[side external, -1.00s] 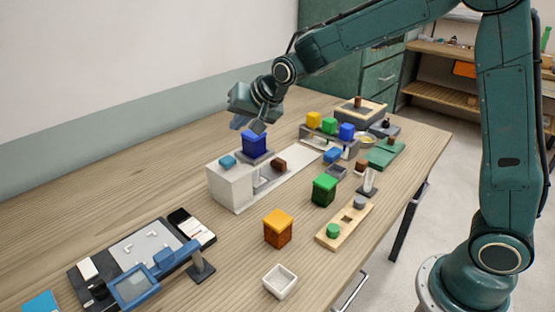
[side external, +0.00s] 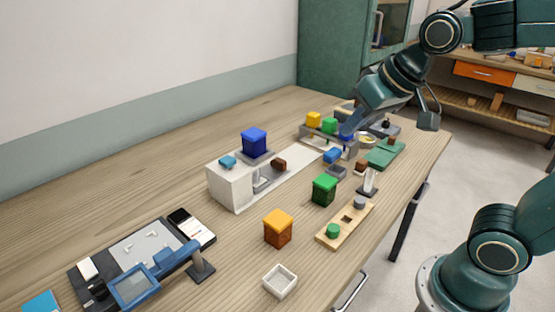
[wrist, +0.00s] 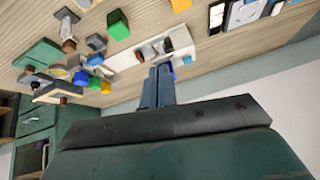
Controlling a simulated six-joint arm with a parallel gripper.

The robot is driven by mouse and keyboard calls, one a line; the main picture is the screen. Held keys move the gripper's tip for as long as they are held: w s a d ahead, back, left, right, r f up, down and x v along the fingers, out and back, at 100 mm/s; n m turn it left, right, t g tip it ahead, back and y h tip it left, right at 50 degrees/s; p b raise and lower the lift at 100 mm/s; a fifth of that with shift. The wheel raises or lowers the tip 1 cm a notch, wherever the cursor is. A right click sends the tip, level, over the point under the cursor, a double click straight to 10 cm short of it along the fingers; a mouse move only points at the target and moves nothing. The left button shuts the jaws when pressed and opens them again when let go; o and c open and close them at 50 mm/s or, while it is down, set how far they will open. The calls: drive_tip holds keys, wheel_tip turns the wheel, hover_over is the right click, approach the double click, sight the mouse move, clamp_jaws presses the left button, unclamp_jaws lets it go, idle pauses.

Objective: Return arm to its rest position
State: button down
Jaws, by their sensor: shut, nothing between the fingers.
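My gripper (side external: 350,126) hangs over the far right part of the table in the side view, above the row of coloured blocks. In the wrist view its two blue-grey fingers (wrist: 158,72) lie close together, shut and empty. My arm is reached across at the upper right of the side view. In the side view the gripper partly covers the blue block (side external: 345,137) at the right of that row.
A white stand (side external: 230,188) bears a dark blue box (side external: 254,141). A green box (side external: 324,190), an orange box (side external: 278,229) and a white tray (side external: 280,281) are nearer. A blue-framed device (side external: 135,290) is front left. The left back of the table is bare.

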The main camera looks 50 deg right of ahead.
drive_tip(key=s+f+n+g, duration=0.1)
drive_tip(key=s+f+n, duration=0.1)
drive_tip(key=s, duration=0.8)
drive_tip(key=shift+d+f, duration=0.15)
drive_tip(key=shift+d, duration=0.2)
